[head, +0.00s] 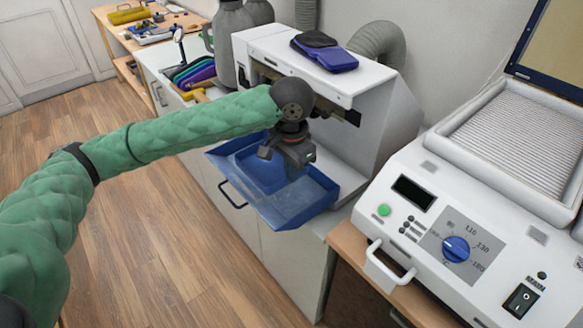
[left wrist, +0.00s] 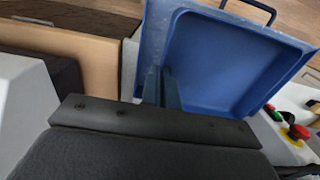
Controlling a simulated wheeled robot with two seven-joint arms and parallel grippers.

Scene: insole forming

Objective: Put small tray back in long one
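A blue tray (head: 300,208) sticks out from the front of the white machine, with a dark wire handle on its outer side. A deeper blue, box-like part (head: 262,170) shows at its inner left; I cannot tell whether this is the separate small tray. My left gripper (head: 292,172) points down over the tray and hides part of it. In the left wrist view, the blue tray (left wrist: 225,65) fills the upper middle, its handle at the top. The fingertips (left wrist: 167,88) are close together by its left wall; contact and grip are unclear. My right gripper is out of view.
The white machine (head: 390,115) stands behind the tray, with a dark blue item (head: 325,52) on top. A white heating unit with a blue dial (head: 456,248) stands at right. The floor (head: 185,230) at left is clear.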

